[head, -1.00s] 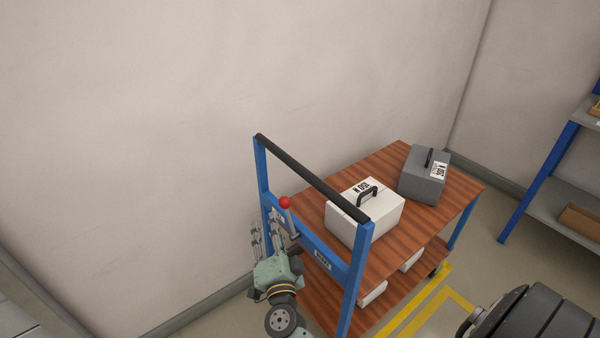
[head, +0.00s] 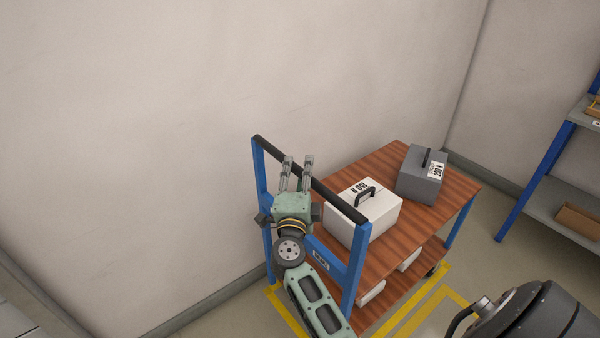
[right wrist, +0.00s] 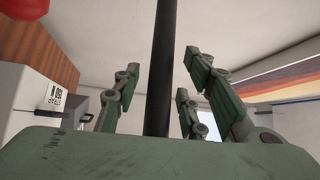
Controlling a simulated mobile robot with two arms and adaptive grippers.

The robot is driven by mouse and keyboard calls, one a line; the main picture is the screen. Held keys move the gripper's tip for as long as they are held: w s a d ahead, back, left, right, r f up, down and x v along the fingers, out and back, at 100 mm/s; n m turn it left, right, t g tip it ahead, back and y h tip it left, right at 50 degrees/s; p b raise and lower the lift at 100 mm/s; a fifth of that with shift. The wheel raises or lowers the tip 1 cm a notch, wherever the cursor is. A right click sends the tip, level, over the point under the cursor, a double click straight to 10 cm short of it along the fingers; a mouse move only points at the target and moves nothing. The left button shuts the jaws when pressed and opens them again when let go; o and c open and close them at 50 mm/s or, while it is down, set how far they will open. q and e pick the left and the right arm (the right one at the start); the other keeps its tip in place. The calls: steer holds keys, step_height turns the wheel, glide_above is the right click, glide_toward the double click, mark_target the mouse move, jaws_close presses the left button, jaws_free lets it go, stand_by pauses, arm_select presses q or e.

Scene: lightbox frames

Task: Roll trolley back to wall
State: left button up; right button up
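The trolley has a blue frame (head: 355,265), wooden shelves and a black push handle (head: 340,203) at its near end. It stands close to the long wall. My right gripper (head: 297,163) is at the handle with its fingers pointing up. In the right wrist view the handle bar (right wrist: 162,70) runs between the spread fingers, which look apart from it. A red knob (right wrist: 25,6) shows there at the upper left; in the head view it is hidden behind my gripper. My left gripper is not in view.
A white case (head: 345,212) and a grey case (head: 420,178) stand on the trolley's top shelf, with white boxes below. Yellow floor lines (head: 405,320) run beside the trolley. A blue-framed shelf unit (head: 540,180) stands at the right, with floor between.

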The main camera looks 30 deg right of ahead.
steer(key=shift+c, duration=0.5)
jaws_close()
